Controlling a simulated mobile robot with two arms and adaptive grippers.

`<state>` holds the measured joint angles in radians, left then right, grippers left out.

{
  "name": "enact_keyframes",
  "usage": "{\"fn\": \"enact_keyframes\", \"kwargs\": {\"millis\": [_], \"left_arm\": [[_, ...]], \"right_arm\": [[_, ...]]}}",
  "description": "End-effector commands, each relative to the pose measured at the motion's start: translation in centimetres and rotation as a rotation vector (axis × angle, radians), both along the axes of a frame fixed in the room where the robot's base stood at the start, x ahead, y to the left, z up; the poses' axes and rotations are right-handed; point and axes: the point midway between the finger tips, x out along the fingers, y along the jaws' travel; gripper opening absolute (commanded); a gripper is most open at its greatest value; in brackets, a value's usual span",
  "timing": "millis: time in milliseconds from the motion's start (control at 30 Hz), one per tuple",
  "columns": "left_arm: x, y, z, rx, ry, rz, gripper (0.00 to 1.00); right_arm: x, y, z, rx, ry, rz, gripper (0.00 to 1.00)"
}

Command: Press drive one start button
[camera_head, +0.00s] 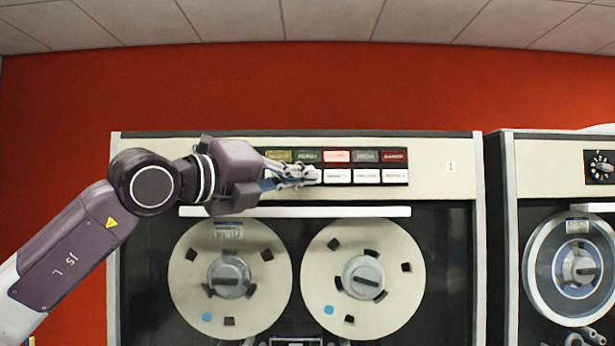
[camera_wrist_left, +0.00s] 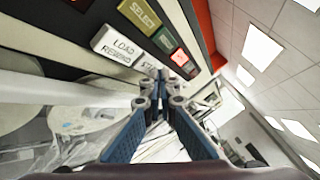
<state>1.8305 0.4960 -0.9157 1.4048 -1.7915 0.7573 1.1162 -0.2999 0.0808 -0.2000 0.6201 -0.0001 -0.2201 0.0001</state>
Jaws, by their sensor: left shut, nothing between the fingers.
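The tape drive marked 1 (camera_head: 453,166) has a button panel above its two reels. In the left wrist view a white START button (camera_wrist_left: 149,68) sits beside the white LOAD REWIND button (camera_wrist_left: 118,45), partly covered by my fingertips. My left gripper (camera_head: 304,175) is shut and empty in front of the left part of the lower button row. It hides the START button in the head view. Its fingertips also show together in the left wrist view (camera_wrist_left: 160,88). I cannot tell whether they touch START. My right gripper is not in view.
The upper row holds a yellow SELECT button (camera_wrist_left: 140,14), a green button (camera_head: 308,156), a lit pink-red button (camera_head: 337,156) and others. More white buttons (camera_head: 367,176) lie right of my fingertips. A white bar (camera_head: 370,211) runs below the panel. A second drive (camera_head: 550,160) stands at right.

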Motion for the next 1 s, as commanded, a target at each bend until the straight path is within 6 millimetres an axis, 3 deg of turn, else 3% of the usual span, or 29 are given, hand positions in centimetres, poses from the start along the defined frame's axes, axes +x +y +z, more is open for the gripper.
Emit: {"fn": "enact_keyframes", "kwargs": {"millis": [1000], "left_arm": [[1.2,0.0,0.0,-0.001,0.001,0.000,0.00]], "right_arm": [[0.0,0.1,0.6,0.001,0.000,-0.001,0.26]]}}
